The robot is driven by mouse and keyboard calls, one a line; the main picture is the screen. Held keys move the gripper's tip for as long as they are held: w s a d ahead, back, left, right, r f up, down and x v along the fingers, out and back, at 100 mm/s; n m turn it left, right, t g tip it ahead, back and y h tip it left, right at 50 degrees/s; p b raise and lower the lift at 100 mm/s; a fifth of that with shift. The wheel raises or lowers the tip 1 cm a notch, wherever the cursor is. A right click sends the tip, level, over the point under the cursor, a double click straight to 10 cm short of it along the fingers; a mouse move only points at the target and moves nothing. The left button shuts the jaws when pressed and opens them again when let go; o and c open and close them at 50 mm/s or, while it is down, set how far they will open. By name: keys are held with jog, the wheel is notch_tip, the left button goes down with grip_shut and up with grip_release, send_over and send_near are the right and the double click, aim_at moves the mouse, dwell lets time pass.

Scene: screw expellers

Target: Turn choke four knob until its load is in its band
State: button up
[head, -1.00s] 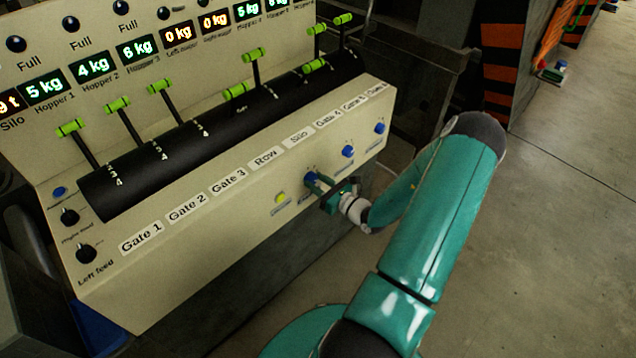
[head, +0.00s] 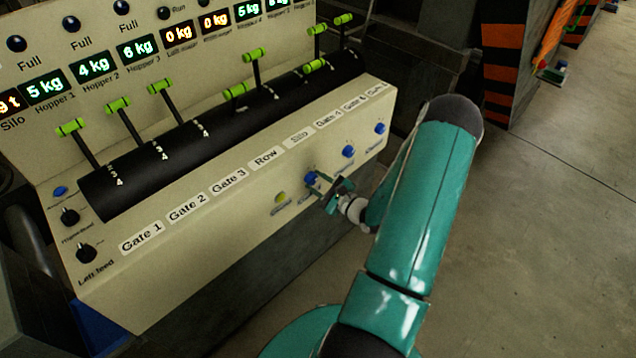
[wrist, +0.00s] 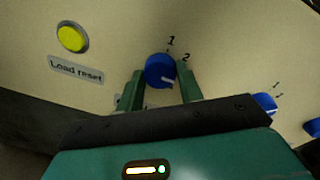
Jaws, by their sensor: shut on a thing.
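A blue knob with a white pointer line shows between my fingers in the wrist view (wrist: 160,71), and it also shows in the head view (head: 310,178) on the front of the beige console. Marks 1 and 2 stand beside it; its name label is hidden behind my gripper. My gripper (wrist: 161,84) is shut on this knob, one green finger on each side. In the head view my gripper (head: 321,188) is tilted at the console face. Two more blue knobs, one near (head: 348,151) and one farther (head: 379,128), sit to the right. Their labels are too small to read.
A yellow load reset button (wrist: 72,37) is left of the held knob. Above stand several green-handled levers (head: 255,55) on a black drum (head: 180,141). Lit displays (head: 93,66) show kilogram readings for the hoppers. Open floor (head: 540,230) lies to the right.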

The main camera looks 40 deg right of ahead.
dwell(0.4)
jog(key=o, duration=1)
jog(key=shift+s, duration=0.1)
jog(key=s, duration=0.9)
jog(key=s+d, duration=0.1)
jog(key=s, duration=0.3)
jog(key=shift+s+r, duration=0.3)
jog(key=shift+r, duration=0.05)
jog(key=w+a+r+n+g+y, duration=0.3)
jog(key=a+r+n+g+y, duration=0.25)
jog(key=a+r+n, duration=0.4)
jog(key=w+a+r+n+g+y, duration=0.2)
jog(key=a+r+n+g+y, duration=0.35)
jog(key=a, duration=0.65)
jog(key=s+a+r+n+h, duration=0.2)
jog(key=a+r+n+h, duration=0.1)
jog(key=r+n+h, duration=0.1)
jog(key=s+a+r+n+h, duration=0.3)
jog(key=a+r+n+h, duration=0.1)
jog(key=r, duration=0.3)
jog(key=s+a+r+n+h, duration=0.2)
jog(key=a+r+n+h, duration=0.1)
jog(key=r+n+h, duration=0.1)
jog(key=shift+s+a+r+n+g, duration=0.1)
jog(key=shift+a+r+n+g, duration=0.1)
jog(key=shift+r+n, duration=0.35)
jog(key=shift+s+a+r+n+g, duration=0.1)
jog(key=shift+r+n+g, duration=0.15)
jog(key=shift+r, duration=0.45)
